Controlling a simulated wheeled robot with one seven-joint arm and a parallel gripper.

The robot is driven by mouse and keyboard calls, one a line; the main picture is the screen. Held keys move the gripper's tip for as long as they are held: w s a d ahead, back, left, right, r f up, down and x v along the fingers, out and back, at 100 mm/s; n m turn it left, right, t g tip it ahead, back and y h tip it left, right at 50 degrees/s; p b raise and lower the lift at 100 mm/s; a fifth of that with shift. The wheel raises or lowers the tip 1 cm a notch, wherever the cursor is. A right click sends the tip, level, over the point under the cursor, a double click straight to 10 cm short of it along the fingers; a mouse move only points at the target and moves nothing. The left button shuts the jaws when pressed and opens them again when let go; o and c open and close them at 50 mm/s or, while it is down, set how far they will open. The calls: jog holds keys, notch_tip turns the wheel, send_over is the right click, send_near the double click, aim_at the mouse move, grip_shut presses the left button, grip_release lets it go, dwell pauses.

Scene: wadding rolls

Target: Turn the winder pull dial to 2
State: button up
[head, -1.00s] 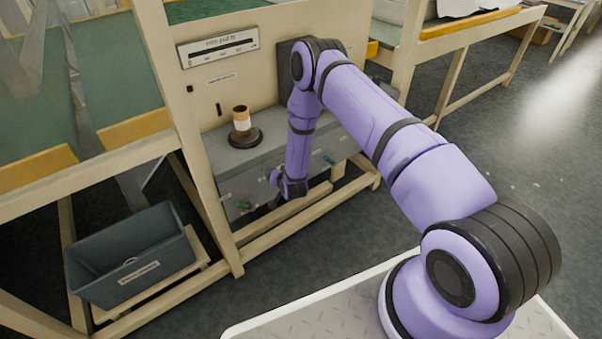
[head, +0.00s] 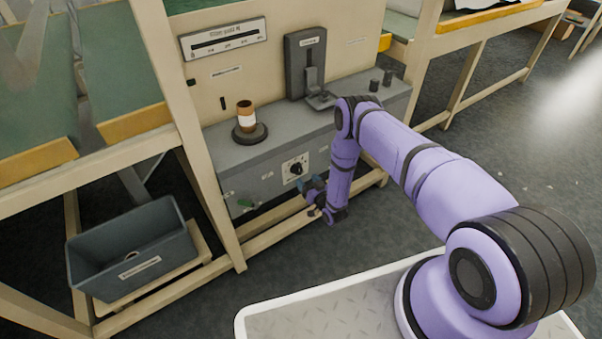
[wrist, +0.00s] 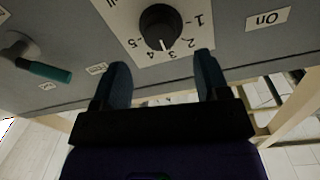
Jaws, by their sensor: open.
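The winder pull dial is a round black knob (head: 296,168) on a white plate, on the front of the grey winder box. In the wrist view the knob (wrist: 160,27) is close, with numbers 1 to 5 around it upside down. Its white pointer line lies between 3 and 4, nearer 3. My gripper (wrist: 162,70) is open and empty, its two fingers apart just short of the dial, one on each side of the plate's near edge. In the head view my gripper (head: 312,194) is just right of and below the dial.
A teal-handled lever (wrist: 45,71) is left of the dial; an "On" label (wrist: 267,18) is right. On the box top are a brown spool (head: 246,117) and a dark bracket (head: 310,75). A film pull gauge (head: 223,38) hangs above. A grey bin (head: 130,250) stands lower left.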

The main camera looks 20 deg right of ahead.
aim_at(299, 171)
jog(key=shift+x, duration=2.9)
jog(key=c, duration=0.9)
